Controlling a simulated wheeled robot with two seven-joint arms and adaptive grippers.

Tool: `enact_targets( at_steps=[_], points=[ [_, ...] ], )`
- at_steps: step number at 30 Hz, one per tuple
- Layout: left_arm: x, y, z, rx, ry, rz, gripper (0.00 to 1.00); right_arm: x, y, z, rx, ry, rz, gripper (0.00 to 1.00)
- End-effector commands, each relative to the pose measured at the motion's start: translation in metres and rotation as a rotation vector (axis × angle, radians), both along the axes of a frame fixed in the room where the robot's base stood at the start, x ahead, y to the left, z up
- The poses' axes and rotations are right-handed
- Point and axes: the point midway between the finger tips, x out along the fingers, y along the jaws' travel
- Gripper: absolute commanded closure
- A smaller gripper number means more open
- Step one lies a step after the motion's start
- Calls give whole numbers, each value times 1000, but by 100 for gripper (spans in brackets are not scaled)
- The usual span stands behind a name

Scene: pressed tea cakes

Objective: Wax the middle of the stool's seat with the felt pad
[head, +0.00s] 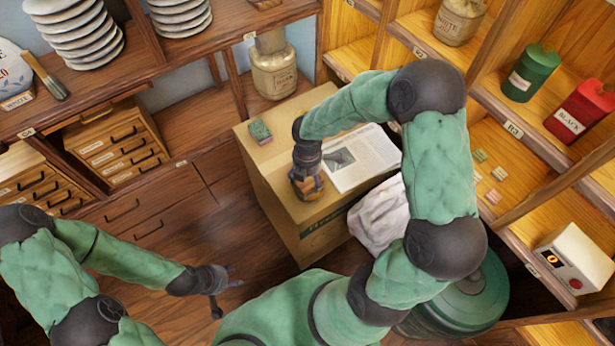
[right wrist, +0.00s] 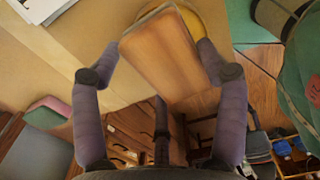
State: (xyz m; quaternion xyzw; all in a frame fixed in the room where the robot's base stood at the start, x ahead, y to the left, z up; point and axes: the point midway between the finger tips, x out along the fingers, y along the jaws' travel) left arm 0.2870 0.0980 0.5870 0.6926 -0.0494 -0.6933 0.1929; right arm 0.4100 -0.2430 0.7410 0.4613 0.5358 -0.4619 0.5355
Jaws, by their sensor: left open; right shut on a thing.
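My right gripper (head: 307,184) is low over the top of a cardboard box. It is shut on a wooden-backed block, seemingly the felt pad (right wrist: 160,55), which lies between its two fingers in the right wrist view. The pad's underside is hidden. A round yellow thing (right wrist: 188,14), perhaps a wax tin, shows partly behind the block; I cannot tell whether they touch. My left gripper (head: 225,291) is open and empty over the wooden floor at lower left. I cannot make out a stool seat in either view.
The cardboard box (head: 285,240) carries a printed sheet (head: 362,158) and a pink-and-green block (head: 260,132). A white cloth (head: 380,215) lies beside it. Shelves with canisters (head: 530,72) stand at right, drawers (head: 118,145) at left. Floor between is clear.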

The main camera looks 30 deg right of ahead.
Motion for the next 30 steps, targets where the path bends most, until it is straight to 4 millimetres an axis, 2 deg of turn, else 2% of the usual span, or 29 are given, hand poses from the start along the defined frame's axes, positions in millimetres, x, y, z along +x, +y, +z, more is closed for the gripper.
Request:
enact_targets(
  at_steps=[30],
  points=[
    [0,0,-4,0,0,0,57,0,0,-6,0,0,0,53]
  ],
)
